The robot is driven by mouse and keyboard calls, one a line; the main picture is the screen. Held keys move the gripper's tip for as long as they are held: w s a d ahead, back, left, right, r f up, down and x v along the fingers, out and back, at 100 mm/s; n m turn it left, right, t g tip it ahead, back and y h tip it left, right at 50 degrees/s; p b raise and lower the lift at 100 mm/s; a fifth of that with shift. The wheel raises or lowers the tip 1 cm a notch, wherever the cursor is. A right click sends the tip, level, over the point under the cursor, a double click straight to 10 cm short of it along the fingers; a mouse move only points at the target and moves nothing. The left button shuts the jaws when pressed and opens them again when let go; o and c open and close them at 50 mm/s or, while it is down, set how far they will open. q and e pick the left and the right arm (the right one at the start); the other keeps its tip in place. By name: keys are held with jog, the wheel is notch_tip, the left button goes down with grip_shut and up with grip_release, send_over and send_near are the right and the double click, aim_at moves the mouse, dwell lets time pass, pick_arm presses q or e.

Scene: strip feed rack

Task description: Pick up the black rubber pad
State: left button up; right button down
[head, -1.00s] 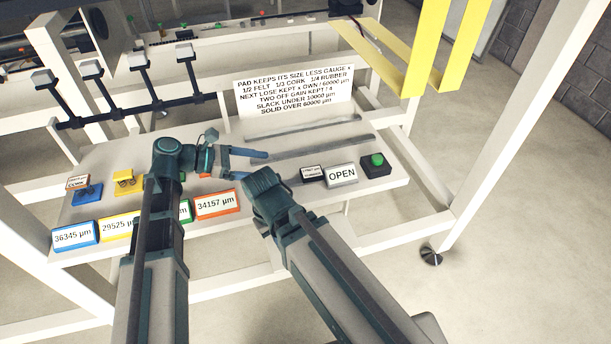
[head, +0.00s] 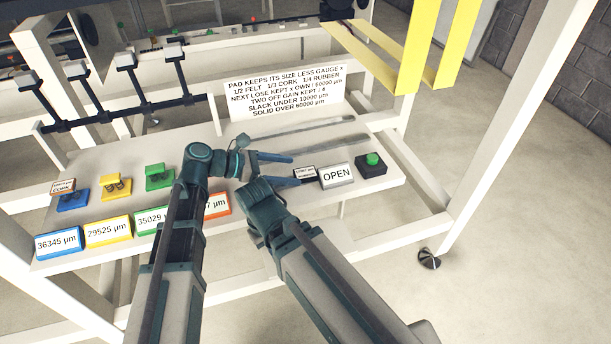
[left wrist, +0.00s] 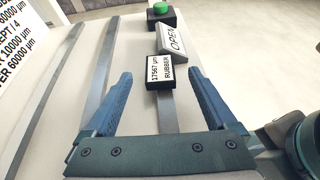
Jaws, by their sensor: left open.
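The black rubber pad (left wrist: 160,72) is a small block whose white label reads 17567 µm RUBBER. In the head view the pad (head: 304,174) lies on the white table, left of the OPEN sign. My left gripper (head: 301,169) is open, its blue fingers pointing right towards the pad. In the left wrist view the pad appears between the two fingertips, with a gap on each side. I cannot tell how far above the table the fingers are. My right arm's end is beside the left gripper; its fingers do not show.
The OPEN sign (head: 337,175) and a green button (head: 372,160) stand just beyond the pad. Blue (head: 72,201), yellow (head: 115,187) and green (head: 159,177) holders, with number plates in front, are at left. A text board (head: 286,92) stands behind. Long grey strips cross the table.

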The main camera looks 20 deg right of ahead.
aim_at(315, 173)
pick_arm(q)
jog(key=b+x, duration=0.1)
jog(key=x, duration=0.3)
jog(key=shift+a+f+b, duration=0.15)
jog(key=shift+b, duration=0.15)
jog(key=shift+d, duration=0.5)
jog(key=shift+c, duration=0.3)
jog(key=shift+a, duration=0.1)
grip_shut()
notch_tip(315, 173, up, 13)
jog(key=p, duration=1.3)
